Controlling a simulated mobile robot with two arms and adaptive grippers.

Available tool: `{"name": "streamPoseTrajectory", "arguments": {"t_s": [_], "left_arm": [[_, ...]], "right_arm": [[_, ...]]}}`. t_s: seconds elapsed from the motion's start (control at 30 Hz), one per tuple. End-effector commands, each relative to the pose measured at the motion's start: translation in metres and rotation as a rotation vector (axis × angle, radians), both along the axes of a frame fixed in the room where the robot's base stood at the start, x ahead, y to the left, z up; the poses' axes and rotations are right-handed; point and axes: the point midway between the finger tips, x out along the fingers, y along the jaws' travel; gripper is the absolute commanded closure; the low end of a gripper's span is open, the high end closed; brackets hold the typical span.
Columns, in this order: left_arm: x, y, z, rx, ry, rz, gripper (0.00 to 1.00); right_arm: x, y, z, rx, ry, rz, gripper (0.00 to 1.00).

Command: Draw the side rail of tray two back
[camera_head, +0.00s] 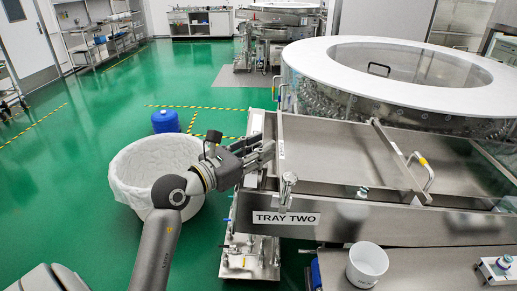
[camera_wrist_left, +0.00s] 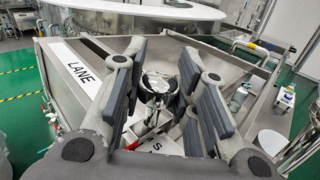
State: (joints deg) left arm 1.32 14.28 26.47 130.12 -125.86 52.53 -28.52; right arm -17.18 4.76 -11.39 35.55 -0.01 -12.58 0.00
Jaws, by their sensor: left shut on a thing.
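Tray two is the long steel tray (camera_head: 350,224) below the round washer, with a "TRAY TWO" label on its front face. A thin upright steel rail (camera_head: 279,135) with a small label runs along its left side. My left gripper (camera_head: 268,152) is at this left side, its arm coming in from the lower left. In the left wrist view its padded fingers (camera_wrist_left: 160,84) stand on both sides of a shiny metal knob (camera_wrist_left: 157,88), shut on it. The fingers hide part of the knob and its mounting. My right gripper is not in view.
A lined white bin (camera_head: 150,172) stands left of the tray, with a blue container (camera_head: 165,121) behind it. The round washer (camera_head: 400,80) is behind the tray. A white bucket (camera_head: 367,264) stands in front. Green floor (camera_head: 85,130) is open at left.

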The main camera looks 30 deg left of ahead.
Motion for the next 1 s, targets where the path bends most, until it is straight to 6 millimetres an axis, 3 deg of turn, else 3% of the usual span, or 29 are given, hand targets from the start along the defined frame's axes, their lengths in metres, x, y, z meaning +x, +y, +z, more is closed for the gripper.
{"name": "streamPoseTrajectory", "arguments": {"t_s": [0.63, 0.8, 1.0], "left_arm": [[0.099, 0.06, -0.002, 0.001, -0.002, -0.001, 1.0], [0.113, 0.069, 0.0, 0.0, -0.002, 0.0, 1.0], [0.116, 0.072, 0.0, 0.0, 0.001, 0.001, 1.0]], "right_arm": [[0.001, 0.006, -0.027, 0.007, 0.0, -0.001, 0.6], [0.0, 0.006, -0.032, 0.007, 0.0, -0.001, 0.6], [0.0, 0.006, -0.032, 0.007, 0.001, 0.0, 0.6]]}}
